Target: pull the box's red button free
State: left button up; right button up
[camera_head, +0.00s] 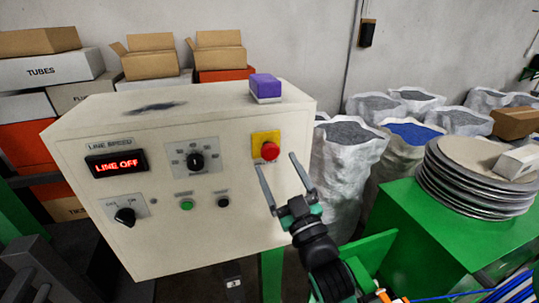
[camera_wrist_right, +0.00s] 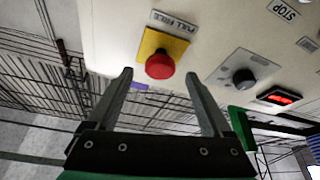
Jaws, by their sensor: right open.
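The control box (camera_head: 100,225) is a cream cabinet with a sloped front and a red display reading LINE OFF. Its round red button (camera_head: 270,151) sits on a yellow plate at the right of the front panel. My right gripper (camera_head: 277,162) is open, with its two fingers pointing up at the button from below. In the right wrist view the red button (camera_wrist_right: 159,64) lies in line with the gap between the fingertips (camera_wrist_right: 158,76), just past them. Nothing is between the fingers, and contact with the button cannot be made out. My left gripper is not in view.
The panel also carries a black selector knob (camera_head: 197,162), a lower black knob (camera_head: 125,216) and a green button (camera_head: 186,204). A purple-and-white block (camera_head: 265,88) lies on top. White sacks (camera_head: 340,170) and a green bench (camera_head: 420,225) stand to the right.

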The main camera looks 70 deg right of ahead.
aim_at(272, 155)
jog(key=p+x, duration=0.1)
jog(key=x, duration=0.4)
jog(key=shift+w+d+r, duration=0.15)
grip_shut()
